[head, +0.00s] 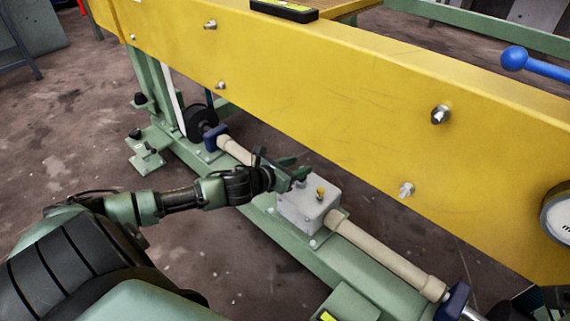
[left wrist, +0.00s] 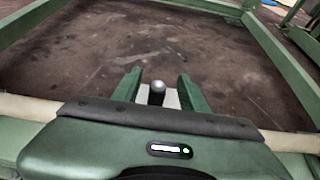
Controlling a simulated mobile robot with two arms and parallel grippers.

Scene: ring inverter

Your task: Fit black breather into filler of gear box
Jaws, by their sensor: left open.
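The grey gear box (head: 308,212) sits on the green lower beam, with a small yellow fitting (head: 320,193) on its top. My left gripper (head: 294,168) is open, with its green fingers just above the left part of the box. In the left wrist view, a dark upright stub with a rounded grey top, which looks like the breather (left wrist: 157,92), stands between the open fingers, with gaps on both sides. My right gripper is not in view.
A large yellow beam (head: 300,85) with bolts runs across just behind and above the box. Beige shaft covers (head: 385,257) extend from both sides of the box along the green beam (head: 260,232). A blue ball handle (head: 515,58) is at upper right.

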